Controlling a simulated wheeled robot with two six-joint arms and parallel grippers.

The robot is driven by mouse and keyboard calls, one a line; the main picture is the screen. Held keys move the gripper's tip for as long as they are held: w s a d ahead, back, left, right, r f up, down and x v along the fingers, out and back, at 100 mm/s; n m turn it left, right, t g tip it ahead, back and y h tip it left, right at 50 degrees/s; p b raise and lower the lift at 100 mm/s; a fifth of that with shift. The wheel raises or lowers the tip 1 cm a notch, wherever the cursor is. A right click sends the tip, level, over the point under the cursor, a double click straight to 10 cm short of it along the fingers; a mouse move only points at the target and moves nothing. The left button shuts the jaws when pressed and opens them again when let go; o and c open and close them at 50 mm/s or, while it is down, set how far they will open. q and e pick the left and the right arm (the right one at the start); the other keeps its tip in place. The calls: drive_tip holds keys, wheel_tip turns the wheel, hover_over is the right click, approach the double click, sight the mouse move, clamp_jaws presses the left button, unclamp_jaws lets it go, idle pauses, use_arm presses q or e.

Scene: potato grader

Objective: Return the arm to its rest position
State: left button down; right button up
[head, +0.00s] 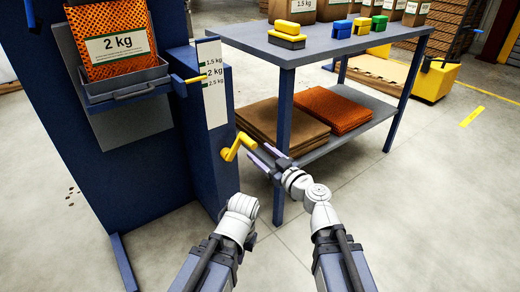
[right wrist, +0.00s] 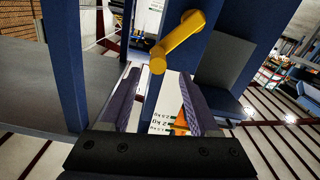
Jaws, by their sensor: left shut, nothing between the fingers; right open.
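My right gripper (head: 259,152) is open and empty in the head view, beside the lower shelf of the table. In the right wrist view its two purple-grey fingers (right wrist: 160,80) are spread with nothing held between them. A yellow crank (head: 238,146) on the blue machine is just left of the fingertips. The crank also shows in the right wrist view (right wrist: 180,42), beyond the fingers; I cannot tell the exact gap. My left gripper (head: 249,241) is low in the head view, mostly hidden by its white wrist, shut and empty, in front of the machine's foot.
The blue machine (head: 150,195) holds an orange 2 kg net bag (head: 112,62) and a weight scale (head: 213,85). A table (head: 345,47) with coloured blocks and sacks stands right, its blue leg (head: 281,195) close to my right gripper. Open floor (head: 430,200) lies at the right.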

drive_tip(key=shift+s+d, duration=0.15)
drive_tip(key=shift+s, duration=0.1)
drive_tip(key=shift+f, duration=0.1)
